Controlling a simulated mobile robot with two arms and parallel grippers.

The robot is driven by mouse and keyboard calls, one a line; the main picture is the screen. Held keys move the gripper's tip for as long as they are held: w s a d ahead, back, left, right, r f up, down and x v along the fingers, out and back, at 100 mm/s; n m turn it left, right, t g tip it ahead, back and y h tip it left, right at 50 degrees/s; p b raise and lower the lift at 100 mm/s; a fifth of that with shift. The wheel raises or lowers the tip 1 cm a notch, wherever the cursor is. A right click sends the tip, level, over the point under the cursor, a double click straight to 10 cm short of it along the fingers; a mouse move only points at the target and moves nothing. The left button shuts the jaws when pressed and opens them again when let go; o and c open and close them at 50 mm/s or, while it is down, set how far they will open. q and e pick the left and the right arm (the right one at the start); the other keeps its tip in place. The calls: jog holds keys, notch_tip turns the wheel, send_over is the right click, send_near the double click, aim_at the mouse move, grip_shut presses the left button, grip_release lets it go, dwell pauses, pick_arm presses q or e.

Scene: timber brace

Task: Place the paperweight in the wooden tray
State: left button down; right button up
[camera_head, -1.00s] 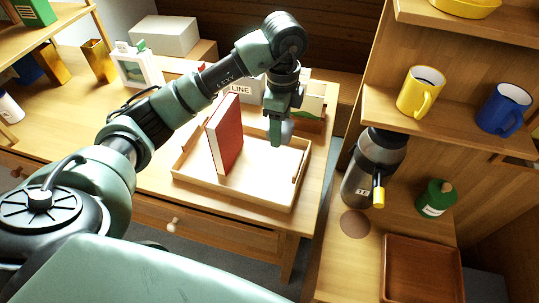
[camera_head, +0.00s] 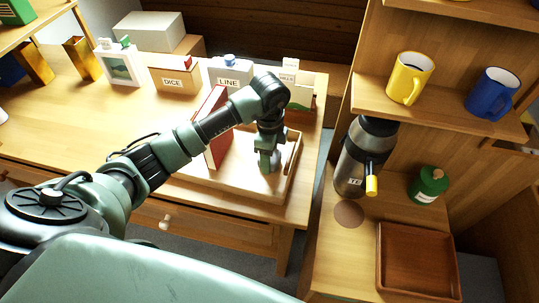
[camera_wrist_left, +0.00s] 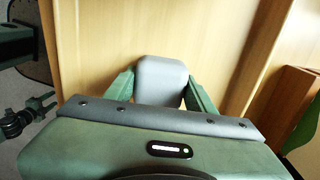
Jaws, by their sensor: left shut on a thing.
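My left gripper (camera_head: 268,165) is over the right part of the light wooden tray (camera_head: 236,192), pointing down. In the left wrist view, its two green fingers are shut on a grey, rounded block (camera_wrist_left: 160,80), which I take to be the paperweight. In the head view the block is mostly hidden by the gripper. I cannot tell whether it touches the tray floor.
A red book (camera_head: 216,135) stands upright in the tray, left of my gripper. Labelled boxes (camera_head: 174,78) line the back. On the right are a reddish-brown tray (camera_head: 418,262), a dark metal dispenser (camera_head: 357,160), a green bottle (camera_head: 428,186) and shelved mugs (camera_head: 409,78).

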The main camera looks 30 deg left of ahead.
pick_arm(q)
jog(key=shift+f, duration=0.1)
jog(key=c, duration=0.5)
grip_release()
jog(key=shift+r, duration=0.35)
notch_tip(320, 180, up, 12)
jog(key=shift+f, duration=0.15)
